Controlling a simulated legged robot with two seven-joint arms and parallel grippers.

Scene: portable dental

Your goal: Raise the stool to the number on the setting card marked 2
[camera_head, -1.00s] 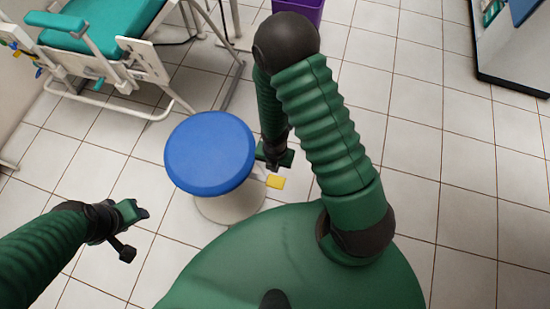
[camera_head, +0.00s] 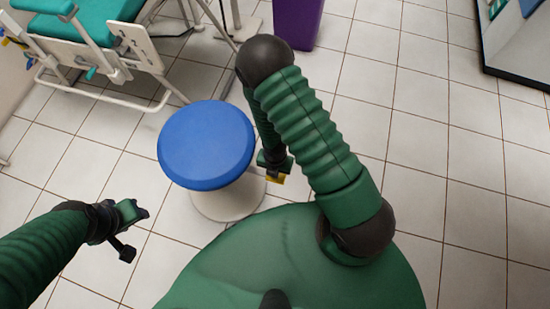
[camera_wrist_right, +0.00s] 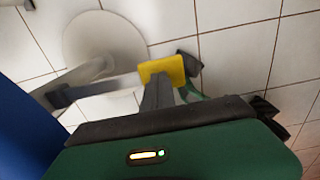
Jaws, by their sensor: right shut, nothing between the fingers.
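The stool has a round blue seat (camera_head: 206,145) and a pale base (camera_head: 228,198), left of my right arm in the head view. A lever with a yellow paddle (camera_head: 277,180) sticks out on its right side. My right gripper (camera_head: 273,168) is shut and empty, right at the paddle, and partly covers it. In the right wrist view the yellow paddle (camera_wrist_right: 162,70) is beside the dark fingers; I cannot tell whether they touch. My left gripper (camera_head: 128,232) is open and empty above the floor, lower left. No setting card or number is in view.
A teal dental chair (camera_head: 100,25) with a white frame stands at the upper left. A purple bin (camera_head: 296,22) is at the top. A dark-edged panel (camera_head: 515,50) is at the upper right. Tiled floor is free on the right.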

